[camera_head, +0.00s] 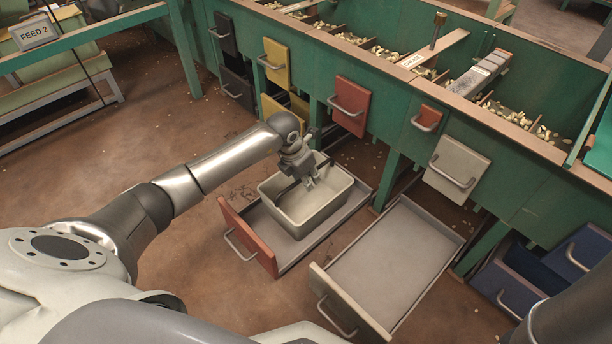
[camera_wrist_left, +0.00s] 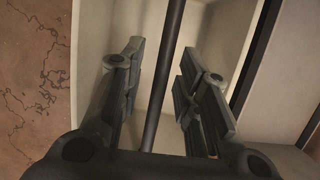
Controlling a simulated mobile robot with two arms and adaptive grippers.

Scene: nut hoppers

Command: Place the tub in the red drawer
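The pale cream tub (camera_head: 331,198) is over the tray of the pulled-out red drawer (camera_head: 247,238), within its outline, and looks upright. It appears to rest on the drawer floor. A dark bar handle (camera_wrist_left: 166,70) crosses the tub. My left gripper (camera_head: 310,183) is down at the tub's opening. In the left wrist view its two fingers (camera_wrist_left: 158,92) stand apart on either side of the bar, with gaps to it, and the tub's inside shows behind. My right gripper is not in view.
An empty grey drawer with a cream front (camera_head: 338,300) is pulled out to the right. The green hopper bench (camera_head: 400,110) runs along the back, with closed yellow, red and white fronts. A blue drawer (camera_head: 508,285) is at lower right. Open brown floor lies left.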

